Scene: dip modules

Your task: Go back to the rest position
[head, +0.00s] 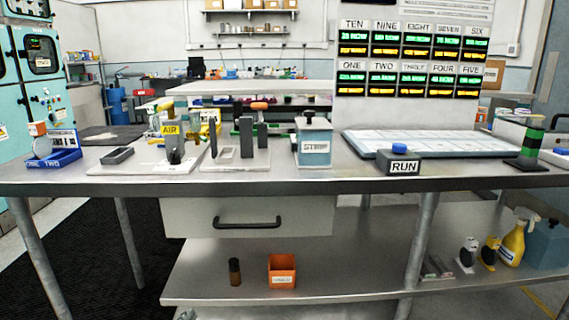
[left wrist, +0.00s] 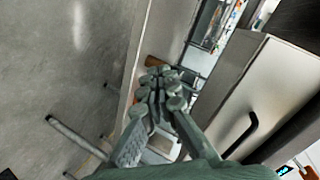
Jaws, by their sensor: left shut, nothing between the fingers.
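My left gripper (left wrist: 163,88) shows in the left wrist view with its grey-green fingers together and nothing between them. It is in front of the workbench, near the drawer (left wrist: 215,80) with the black handle (left wrist: 240,135). My right gripper shows in neither view.
The workbench (head: 300,182) spans the head view, with the STRIP container (head: 314,147), RUN button box (head: 399,163) and AIR fixture (head: 172,148) on top. Its drawer (head: 190,217) is closed. The lower shelf (head: 340,277) holds an orange bin (head: 282,271) and a dark bottle (head: 235,272).

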